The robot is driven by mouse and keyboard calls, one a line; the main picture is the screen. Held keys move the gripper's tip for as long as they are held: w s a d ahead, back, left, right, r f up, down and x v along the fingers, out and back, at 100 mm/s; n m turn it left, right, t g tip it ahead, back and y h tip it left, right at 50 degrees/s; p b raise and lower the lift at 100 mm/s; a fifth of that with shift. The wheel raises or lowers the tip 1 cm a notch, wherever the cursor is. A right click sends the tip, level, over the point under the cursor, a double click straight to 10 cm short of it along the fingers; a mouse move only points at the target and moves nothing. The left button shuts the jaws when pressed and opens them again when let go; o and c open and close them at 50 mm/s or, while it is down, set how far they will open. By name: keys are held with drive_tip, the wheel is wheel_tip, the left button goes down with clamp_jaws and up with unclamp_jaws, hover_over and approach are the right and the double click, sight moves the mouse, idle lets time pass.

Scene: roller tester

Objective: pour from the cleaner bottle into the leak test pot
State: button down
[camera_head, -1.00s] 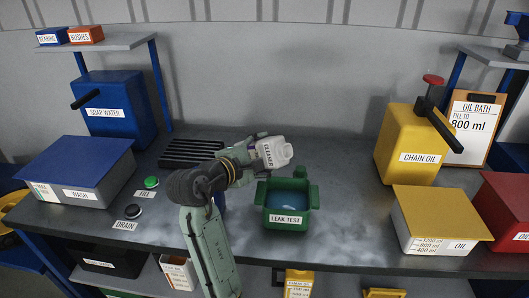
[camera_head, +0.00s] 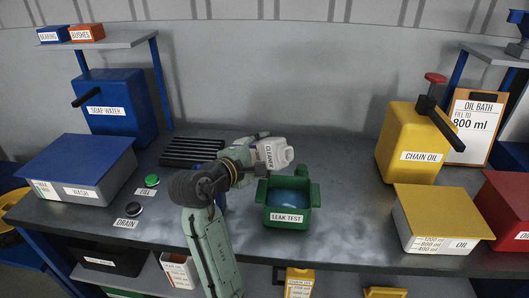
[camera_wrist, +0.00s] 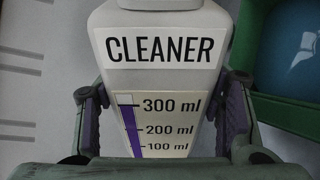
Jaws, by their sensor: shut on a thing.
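The white cleaner bottle (camera_head: 275,153) is tilted over toward the right, its white end above the back left of the leak test pot. My gripper (camera_head: 256,154) is shut on it. In the wrist view my gripper (camera_wrist: 165,115) has a finger on each side of the bottle (camera_wrist: 158,78); a purple level strip reaches close to the 300 ml mark. The green leak test pot (camera_head: 303,216) stands on the bench with blue liquid inside. Its rim also shows at the right of the wrist view (camera_wrist: 262,70). I see no stream between bottle and pot.
The dark bench (camera_head: 345,215) is clear right of the pot. The yellow chain oil can (camera_head: 402,140) and oil box (camera_head: 430,212) stand further right. The wash box (camera_head: 75,170), fill button (camera_head: 152,181), drain button (camera_head: 133,209) and a black slatted rack (camera_head: 190,151) are left.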

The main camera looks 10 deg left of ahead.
sight(280, 160)
drive_tip(key=shift+a+f+m+t+y+b, duration=0.1)
drive_tip(key=shift+f+m+t+y+b, duration=0.3)
drive_tip(key=shift+f+m, duration=0.5)
idle(1.5)
drive_tip(key=shift+r, duration=0.25)
